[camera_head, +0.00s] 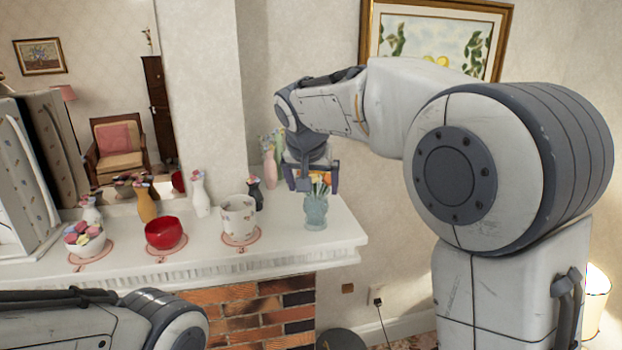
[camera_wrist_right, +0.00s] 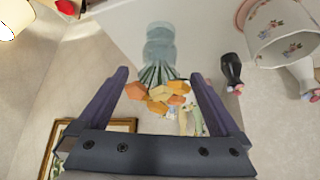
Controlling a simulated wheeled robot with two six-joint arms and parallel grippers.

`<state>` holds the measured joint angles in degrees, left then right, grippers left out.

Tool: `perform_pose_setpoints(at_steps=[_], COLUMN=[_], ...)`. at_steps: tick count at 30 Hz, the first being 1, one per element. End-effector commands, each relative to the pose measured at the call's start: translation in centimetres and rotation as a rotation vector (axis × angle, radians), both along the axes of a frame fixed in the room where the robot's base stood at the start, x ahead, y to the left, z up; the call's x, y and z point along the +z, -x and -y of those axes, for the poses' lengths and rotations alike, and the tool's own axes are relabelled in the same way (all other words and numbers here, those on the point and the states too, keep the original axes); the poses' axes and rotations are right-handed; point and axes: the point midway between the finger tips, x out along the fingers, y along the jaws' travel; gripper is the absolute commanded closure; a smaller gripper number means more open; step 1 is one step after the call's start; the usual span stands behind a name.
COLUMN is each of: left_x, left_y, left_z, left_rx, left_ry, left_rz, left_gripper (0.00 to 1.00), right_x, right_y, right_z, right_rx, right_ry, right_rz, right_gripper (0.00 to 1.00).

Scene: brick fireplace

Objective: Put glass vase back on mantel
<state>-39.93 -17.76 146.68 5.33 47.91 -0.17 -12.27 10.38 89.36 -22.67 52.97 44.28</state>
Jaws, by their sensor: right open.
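The glass vase (camera_head: 315,212) is a pale teal, see-through vase with yellow and orange flowers. It stands upright on the white mantel (camera_head: 340,236) near its right end. My right gripper (camera_head: 317,187) is open directly above the vase, around its flowers. In the right wrist view the vase (camera_wrist_right: 160,45) lies just beyond the tips of the open right gripper (camera_wrist_right: 160,76), with the flowers between the fingers. The vase body is not gripped. Only part of my left arm shows at the lower left; its gripper is out of view.
A white patterned pot (camera_head: 238,218), a dark vase (camera_head: 255,193) and a pink vase (camera_head: 270,168) stand left of the glass vase. A red bowl (camera_head: 165,234), yellow vase (camera_head: 146,205) and white vase (camera_head: 200,195) are farther left. The mantel's right edge is close.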

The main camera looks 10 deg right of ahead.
Motion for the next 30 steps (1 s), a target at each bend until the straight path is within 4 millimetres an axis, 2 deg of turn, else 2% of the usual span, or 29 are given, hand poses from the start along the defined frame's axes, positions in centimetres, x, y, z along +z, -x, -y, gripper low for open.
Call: perform_pose_setpoints(at_steps=[4, 10, 15, 17, 19, 20, 23, 26, 27, 30], left_x=[-0.9, -1.1, -1.1, -1.1, -1.1, -1.1, -1.1, -1.1, -1.1, -1.1], left_y=[0.0, 0.0, 0.0, 0.0, 0.0, 0.0, 0.0, 0.0, 0.0, 0.0], left_z=[0.0, 0.0, 0.0, 0.0, 0.0, 0.0, 0.0, 0.0, 0.0, 0.0], left_rx=[0.001, 0.002, 0.002, 0.002, 0.002, 0.002, 0.002, 0.002, 0.002, 0.002], left_ry=[0.000, 0.000, 0.000, 0.000, 0.000, 0.000, 0.000, 0.000, 0.000, 0.000], left_rz=[0.000, 0.000, 0.000, 0.000, 0.000, 0.000, 0.000, 0.000, 0.000, 0.000], left_gripper=[0.50, 0.50, 0.50, 0.50, 0.50, 0.50, 0.50, 0.50, 0.50, 0.50], right_x=[2.4, 4.2, 4.4, 4.0, 2.7, 1.9, -2.0, -6.6, -8.3, -12.2], right_y=[1.5, 2.6, 2.9, 3.4, 4.6, 5.6, 10.1, 16.3, 18.9, 25.2], right_z=[-0.7, -1.1, -1.2, -1.7, -2.9, -3.7, -6.9, -9.6, -10.4, -11.2], right_rx=[0.001, 0.001, 0.004, 0.024, 0.082, 0.120, 0.296, 0.504, 0.583, 0.760], right_ry=[-0.001, 0.001, 0.001, 0.001, 0.003, 0.005, 0.010, 0.014, 0.013, 0.014], right_rz=[0.005, 0.001, -0.002, -0.015, -0.051, -0.073, -0.174, -0.288, -0.331, -0.424], right_gripper=[0.00, 0.00, 0.00, 0.00, 0.00, 0.00, 0.00, 0.00, 0.00, 0.00])
